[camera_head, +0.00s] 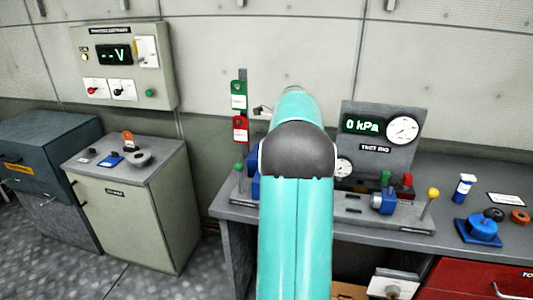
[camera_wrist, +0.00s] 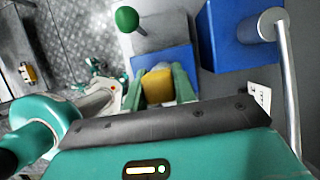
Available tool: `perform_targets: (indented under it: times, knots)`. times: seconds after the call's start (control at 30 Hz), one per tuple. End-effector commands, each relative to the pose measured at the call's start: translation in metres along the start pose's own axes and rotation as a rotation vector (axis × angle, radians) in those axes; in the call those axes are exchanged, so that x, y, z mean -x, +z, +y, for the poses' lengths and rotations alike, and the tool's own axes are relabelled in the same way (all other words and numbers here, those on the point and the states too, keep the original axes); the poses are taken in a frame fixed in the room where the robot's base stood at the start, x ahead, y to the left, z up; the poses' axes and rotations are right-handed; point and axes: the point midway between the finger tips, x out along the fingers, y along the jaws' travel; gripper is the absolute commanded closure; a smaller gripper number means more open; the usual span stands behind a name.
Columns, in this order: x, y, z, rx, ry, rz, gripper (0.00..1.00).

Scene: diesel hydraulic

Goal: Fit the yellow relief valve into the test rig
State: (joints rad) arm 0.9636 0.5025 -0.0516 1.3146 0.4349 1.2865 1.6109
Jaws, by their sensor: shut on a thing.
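The yellow relief valve (camera_wrist: 158,86) shows in the wrist view between the two green fingers of my gripper (camera_wrist: 158,90), which is shut on it. A flat blue surface (camera_wrist: 163,58) lies just beyond the valve; I cannot tell whether they touch. The test rig (camera_head: 352,213) stands on the bench in the head view, with a 0 kPa display and a round gauge on its back panel (camera_head: 380,150). My arm hides the rig's middle, the gripper and the valve in the head view. A larger blue block (camera_wrist: 228,40) stands to the right of the valve in the wrist view.
A green ball knob (camera_head: 238,167) is at the rig's left end and a yellow one (camera_head: 433,193) at its right. A blue fitting (camera_head: 384,201) sits on the rig's right part. Bottle (camera_head: 464,188) and blue part (camera_head: 482,229) stand farther right. A cabinet (camera_head: 135,200) stands left.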

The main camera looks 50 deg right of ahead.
Motion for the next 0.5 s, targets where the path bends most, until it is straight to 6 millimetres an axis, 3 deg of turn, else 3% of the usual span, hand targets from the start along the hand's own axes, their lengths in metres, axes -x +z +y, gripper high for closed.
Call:
perform_targets:
  times: [0.5]
  knots:
    - [-0.0095, -0.0037, 0.0002, 0.001, 0.001, 0.000, 0.99]
